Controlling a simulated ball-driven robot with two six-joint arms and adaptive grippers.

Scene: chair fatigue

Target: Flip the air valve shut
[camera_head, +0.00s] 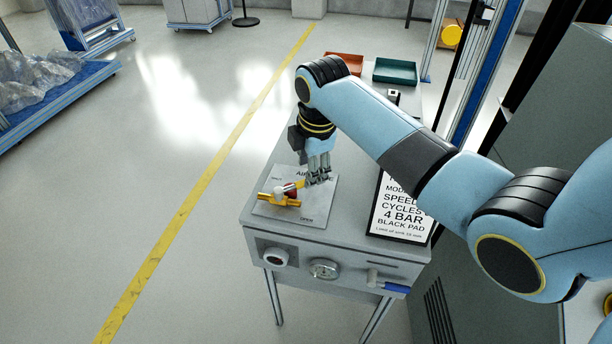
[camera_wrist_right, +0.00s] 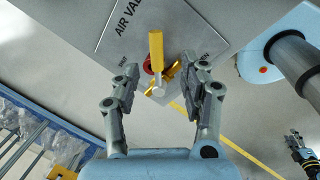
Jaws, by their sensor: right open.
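The air valve (camera_head: 279,200) has a brass-coloured body, a red part and a yellow lever. It sits on a pale plate (camera_head: 315,206) lettered "AIR VALVE", on top of a grey bench. In the right wrist view the yellow lever (camera_wrist_right: 156,50) lies at an angle to the valve body (camera_wrist_right: 165,80), between my open fingers in the picture. My right gripper (camera_wrist_right: 163,90) is open and empty above the valve; contact cannot be judged. In the head view it (camera_head: 318,180) covers part of the lever and lettering. My left gripper (camera_wrist_right: 300,148) appears small in the right wrist view, its jaws unclear.
The bench front holds a gauge (camera_head: 324,269), a round knob (camera_head: 275,257) and a blue-handled part (camera_head: 393,288). A printed sign (camera_head: 401,212) lies right of the plate. Red (camera_head: 344,63) and green (camera_head: 395,72) trays sit at the back. Floor left of the bench is clear.

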